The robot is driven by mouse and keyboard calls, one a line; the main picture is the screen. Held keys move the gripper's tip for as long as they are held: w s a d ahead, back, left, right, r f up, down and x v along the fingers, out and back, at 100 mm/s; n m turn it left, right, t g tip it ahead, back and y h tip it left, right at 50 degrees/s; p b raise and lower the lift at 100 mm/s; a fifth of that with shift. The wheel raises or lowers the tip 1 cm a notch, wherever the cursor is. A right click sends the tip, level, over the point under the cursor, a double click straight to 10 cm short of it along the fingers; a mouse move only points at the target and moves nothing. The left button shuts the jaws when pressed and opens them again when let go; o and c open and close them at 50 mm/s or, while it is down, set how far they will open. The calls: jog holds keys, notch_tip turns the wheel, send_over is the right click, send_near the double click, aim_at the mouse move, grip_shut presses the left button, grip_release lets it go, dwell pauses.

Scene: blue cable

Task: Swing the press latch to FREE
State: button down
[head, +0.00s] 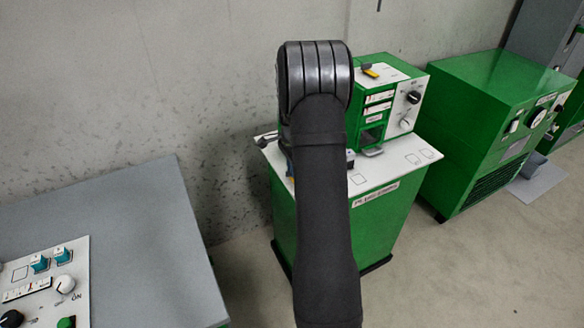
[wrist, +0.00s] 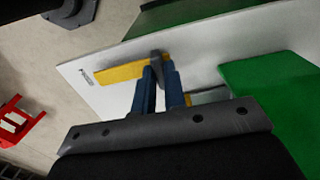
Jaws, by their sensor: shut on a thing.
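In the wrist view, my gripper (wrist: 160,78) has its two blue fingers shut on a small dark grey upright piece, which I take to be the handle of the press latch (wrist: 157,55). A yellow strip (wrist: 118,73) lies on the white panel to the left of the fingertips. A smaller yellow patch shows to the right, behind the fingers. A small label is printed left of the strip, too small to read. In the head view my dark arm hides the fingertips and the latch.
The white panel (wrist: 95,88) tops a green cabinet (head: 388,222). A green unit with a white control face (head: 408,88) stands behind my arm. Another green machine (head: 485,110) is at right. A grey table (head: 150,235) with a control panel (head: 45,285) is at left.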

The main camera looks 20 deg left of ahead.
jog(key=c, duration=1.5)
grip_release()
notch_tip(320, 180, up, 18)
jog(key=shift+f, duration=0.25)
notch_tip(320, 180, down, 18)
jog(key=shift+r, duration=0.25)
